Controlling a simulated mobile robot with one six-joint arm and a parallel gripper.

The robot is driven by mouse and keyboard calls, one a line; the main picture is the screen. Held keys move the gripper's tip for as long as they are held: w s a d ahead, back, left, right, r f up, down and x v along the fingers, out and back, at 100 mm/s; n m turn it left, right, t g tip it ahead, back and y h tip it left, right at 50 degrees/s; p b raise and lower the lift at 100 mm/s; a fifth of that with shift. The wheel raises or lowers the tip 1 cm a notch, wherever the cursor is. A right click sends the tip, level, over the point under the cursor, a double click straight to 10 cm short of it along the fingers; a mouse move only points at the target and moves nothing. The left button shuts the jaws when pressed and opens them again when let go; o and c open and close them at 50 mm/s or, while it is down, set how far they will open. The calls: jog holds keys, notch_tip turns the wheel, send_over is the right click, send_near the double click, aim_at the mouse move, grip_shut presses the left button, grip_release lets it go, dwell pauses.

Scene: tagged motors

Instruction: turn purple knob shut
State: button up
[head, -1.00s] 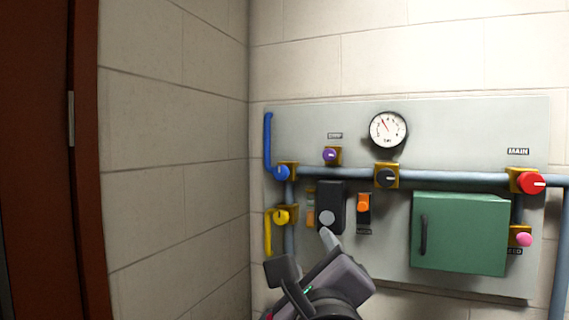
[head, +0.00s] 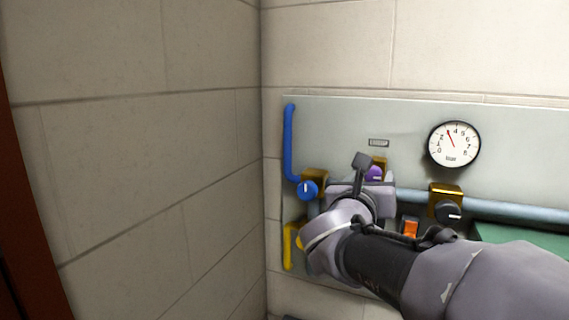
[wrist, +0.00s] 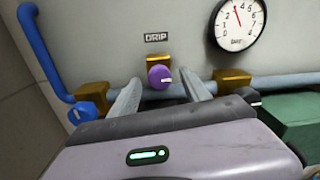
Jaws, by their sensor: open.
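The purple knob (head: 374,173) sits on a brass block on the grey wall panel, under a small label. In the head view my gripper (head: 372,170) is in front of it and hides part of it. In the wrist view the purple knob (wrist: 160,77) shows below the "DRIP" label (wrist: 156,37), with a pale mark pointing to the right. My gripper's two fingers (wrist: 161,92) are apart, one on each side of the knob in the picture. I cannot tell whether they touch it.
A black knob (head: 448,211), an orange switch (head: 410,229) and a gauge (head: 455,144) are to the right. A pipe (head: 510,211) crosses the panel. A green box (wrist: 288,122) is at right.

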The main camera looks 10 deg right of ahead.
jog(key=shift+w+d+r, duration=0.15)
jog(key=shift+w+d, duration=0.05)
jog(key=shift+d, duration=0.2)
jog(key=shift+w+d, duration=0.15)
jog(key=shift+w, duration=0.1)
jog(key=shift+w+f, duration=0.2)
jog(key=shift+w, duration=0.35)
jog(key=shift+s+r, duration=0.1)
jog(key=shift+s, duration=0.25)
jog(key=c, duration=0.6)
jog(key=shift+w, duration=0.1)
grip_shut()
